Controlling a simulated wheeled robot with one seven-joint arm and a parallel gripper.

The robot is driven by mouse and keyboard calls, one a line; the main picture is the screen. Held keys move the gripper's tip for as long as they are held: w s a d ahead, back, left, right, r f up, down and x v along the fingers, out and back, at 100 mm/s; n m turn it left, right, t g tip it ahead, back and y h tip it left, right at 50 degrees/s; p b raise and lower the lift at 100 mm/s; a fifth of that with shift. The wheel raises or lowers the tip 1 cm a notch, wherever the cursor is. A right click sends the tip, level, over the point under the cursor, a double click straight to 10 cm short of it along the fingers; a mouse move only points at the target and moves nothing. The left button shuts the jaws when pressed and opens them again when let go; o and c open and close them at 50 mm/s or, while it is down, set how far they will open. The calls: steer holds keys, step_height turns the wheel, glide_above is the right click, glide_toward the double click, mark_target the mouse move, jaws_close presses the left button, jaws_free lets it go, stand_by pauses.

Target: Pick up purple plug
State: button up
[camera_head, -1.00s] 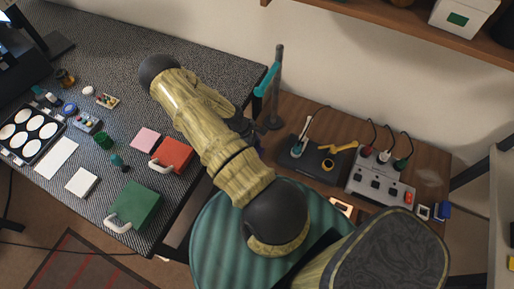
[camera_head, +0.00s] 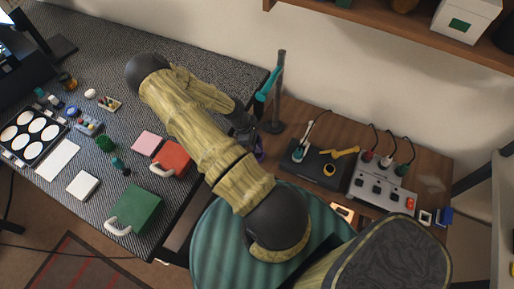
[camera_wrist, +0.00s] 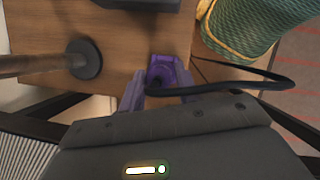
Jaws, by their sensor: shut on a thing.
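The purple plug (camera_wrist: 163,74) is between my gripper's fingers in the wrist view, with a black cable trailing from it to the right. My gripper (camera_wrist: 161,88) is shut on it. In the head view, a small purple patch (camera_head: 259,150) shows just below my gripper (camera_head: 250,137), near the left end of the wooden desk; the rest is hidden by my arm. I cannot tell from the frames whether the plug touches the desk.
A dark stand base (camera_wrist: 83,60) with a pole is left of the plug in the wrist view. On the wooden desk, a black pad (camera_head: 312,172) and a grey socket box (camera_head: 382,184) with several plugs lie to the right. A green striped round seat (camera_head: 212,238) is in front.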

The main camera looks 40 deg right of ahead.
mark_target(261, 142)
step_height(261, 142, up, 5)
steer(key=shift+r, duration=0.1)
stand_by(1.8)
